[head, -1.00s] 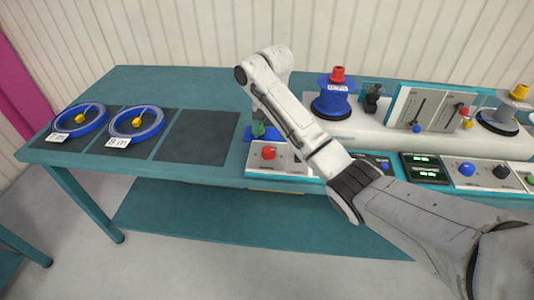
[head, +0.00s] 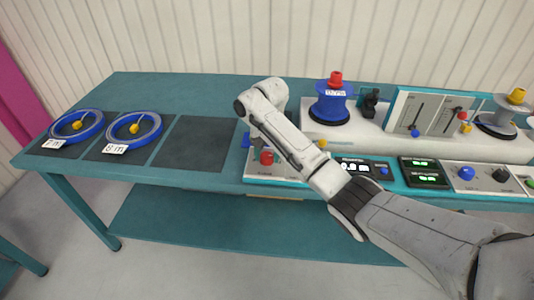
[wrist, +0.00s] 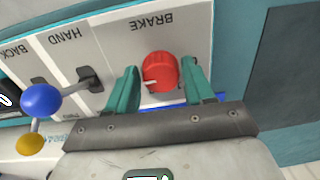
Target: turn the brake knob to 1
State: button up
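The brake knob (wrist: 160,71) is red with a white pointer mark. It sits on a pale panel marked BRAKE, upside down in the wrist view, and its pointer aims left there. In the head view the red knob (head: 267,158) shows at the left end of the bench controls, just below my gripper. My gripper (wrist: 161,84) has its two teal fingers apart, one on each side of the knob. Whether either finger touches the knob is unclear. The scale numbers around the knob cannot be read.
Levers with a blue ball (wrist: 41,100) and a yellow ball (wrist: 29,144) stand beside the brake panel, near HAND and BACK labels. A blue reel (head: 332,105) stands behind my arm. Blue cable coils (head: 78,126) lie on dark mats at the left.

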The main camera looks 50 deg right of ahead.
jog(key=c, duration=0.7)
jog(key=shift+r+n+p, duration=0.1)
jog(key=shift+n+p, duration=0.2)
jog(key=shift+p, duration=0.05)
jog(key=n+p, duration=0.2)
jog(key=n, duration=0.1)
jog(key=shift+n+p, duration=0.3)
jog(key=n+p, duration=0.2)
jog(key=n, duration=0.4)
jog(key=shift+d+n, duration=0.15)
jog(key=shift+n, duration=0.15)
jog(key=n+p, duration=0.1)
jog(key=n, duration=0.5)
jog(key=shift+d+g, duration=0.1)
jog(key=shift+g, duration=0.2)
jog(key=n, duration=0.3)
jog(key=n+p, duration=0.1)
jog(key=n, duration=0.2)
jog(key=shift+w+n, duration=0.2)
jog(key=shift+n, duration=0.2)
